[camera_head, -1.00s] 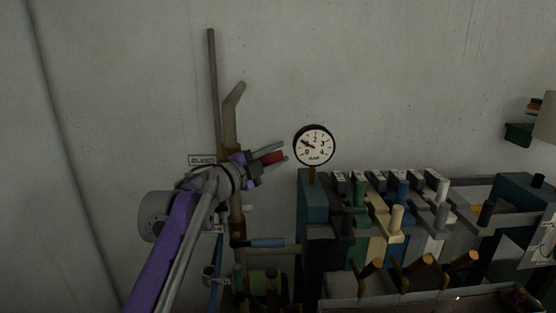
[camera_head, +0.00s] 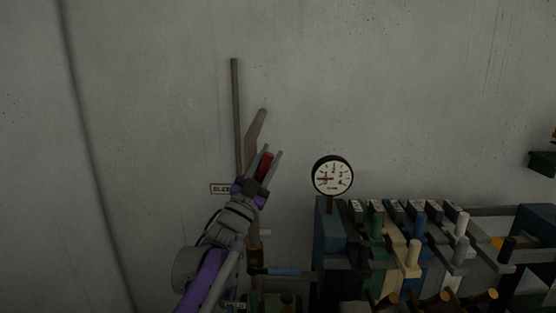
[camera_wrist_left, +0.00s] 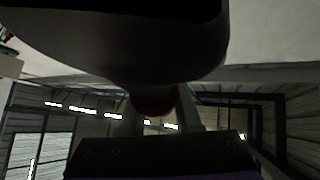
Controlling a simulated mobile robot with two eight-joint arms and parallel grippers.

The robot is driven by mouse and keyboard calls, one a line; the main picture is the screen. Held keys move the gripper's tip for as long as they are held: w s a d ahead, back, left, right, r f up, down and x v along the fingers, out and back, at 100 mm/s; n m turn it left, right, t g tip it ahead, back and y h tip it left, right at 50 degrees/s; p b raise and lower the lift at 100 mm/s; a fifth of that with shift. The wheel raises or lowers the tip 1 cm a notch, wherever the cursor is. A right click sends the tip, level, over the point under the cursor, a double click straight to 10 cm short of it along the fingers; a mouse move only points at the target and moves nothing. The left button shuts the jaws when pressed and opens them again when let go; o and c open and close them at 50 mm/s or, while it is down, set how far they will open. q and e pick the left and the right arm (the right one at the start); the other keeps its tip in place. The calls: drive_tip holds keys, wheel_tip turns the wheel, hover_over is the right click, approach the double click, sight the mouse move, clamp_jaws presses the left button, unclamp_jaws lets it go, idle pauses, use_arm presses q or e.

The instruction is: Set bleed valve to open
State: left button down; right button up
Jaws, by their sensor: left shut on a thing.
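The bleed valve has a red lever handle (camera_head: 265,165) on the brown upright pipe, beside the small "BLEED" label (camera_head: 220,188). The handle points up and slightly right. My left gripper (camera_head: 268,162) comes from below and is shut on the red handle, one finger on each side. In the left wrist view a dark red end (camera_wrist_left: 152,106) sits between the fingers, under a large dark rounded shape. The valve body is mostly hidden behind my gripper. My right gripper is not in view.
A round white pressure gauge (camera_head: 332,176) stands right of the valve, its needle pointing left. Below it is a bank of coloured levers (camera_head: 414,252). A thin brown pipe (camera_head: 236,110) rises up the wall. The wall above is bare.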

use_arm(q)
drive_tip(key=shift+a+r+n+t+y, duration=0.2)
drive_tip(key=shift+a+n+t+y, duration=0.2)
drive_tip(key=shift+n, duration=0.3)
drive_tip(key=shift+a+r+n+t+y, duration=0.15)
drive_tip(key=shift+a+n+t+y, duration=0.2)
drive_tip(key=shift+n, duration=0.35)
drive_tip(key=c, duration=0.6)
unclamp_jaws()
drive_tip(key=shift+d+f, duration=0.1)
drive_tip(key=shift+d, duration=0.05)
